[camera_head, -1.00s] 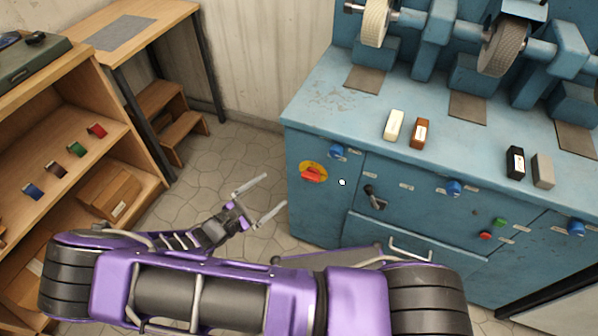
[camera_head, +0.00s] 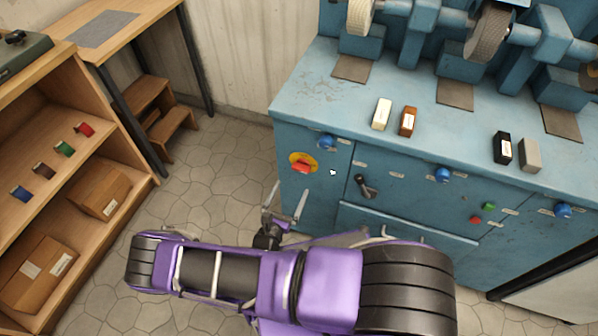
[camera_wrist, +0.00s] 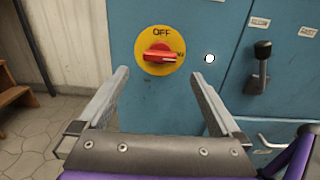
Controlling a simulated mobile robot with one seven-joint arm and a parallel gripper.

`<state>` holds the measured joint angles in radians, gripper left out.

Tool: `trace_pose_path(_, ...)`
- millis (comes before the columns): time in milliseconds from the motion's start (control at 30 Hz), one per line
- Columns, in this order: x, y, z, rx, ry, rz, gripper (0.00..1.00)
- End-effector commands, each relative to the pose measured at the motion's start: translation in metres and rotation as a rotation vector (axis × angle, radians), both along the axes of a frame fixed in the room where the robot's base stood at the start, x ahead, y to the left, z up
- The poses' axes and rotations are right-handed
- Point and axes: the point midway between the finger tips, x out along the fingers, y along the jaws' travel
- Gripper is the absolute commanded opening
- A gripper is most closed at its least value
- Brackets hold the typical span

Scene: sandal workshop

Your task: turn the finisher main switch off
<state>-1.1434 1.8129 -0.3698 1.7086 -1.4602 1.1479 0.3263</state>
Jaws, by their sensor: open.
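The finisher main switch is a red rotary handle (camera_wrist: 160,57) on a round yellow plate (camera_wrist: 154,36) marked OFF at the top. In the wrist view the handle lies roughly level, pointing right toward a partly hidden label. It also shows in the head view (camera_head: 303,166) at the left of the blue finisher front (camera_head: 318,205). My gripper (camera_wrist: 160,85) is open and empty, its two fingers spread below and either side of the switch in the wrist view, apart from it. In the head view my gripper (camera_head: 288,204) is below and slightly left of the switch.
A white lamp (camera_wrist: 209,58) sits right of the switch, and a black lever (camera_head: 366,187) farther right. Blue knobs (camera_head: 442,174) line the panel. A wooden shelf (camera_head: 120,150) stands left, with open floor (camera_head: 215,165) between. A drawer handle (camera_wrist: 270,142) is low right.

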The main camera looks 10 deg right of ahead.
Motion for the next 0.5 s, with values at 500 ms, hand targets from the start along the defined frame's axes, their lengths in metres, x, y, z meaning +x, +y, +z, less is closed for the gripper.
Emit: trace_pose_path(500,0.067,-0.045,0.000,0.001,-0.001,0.000,1.00)
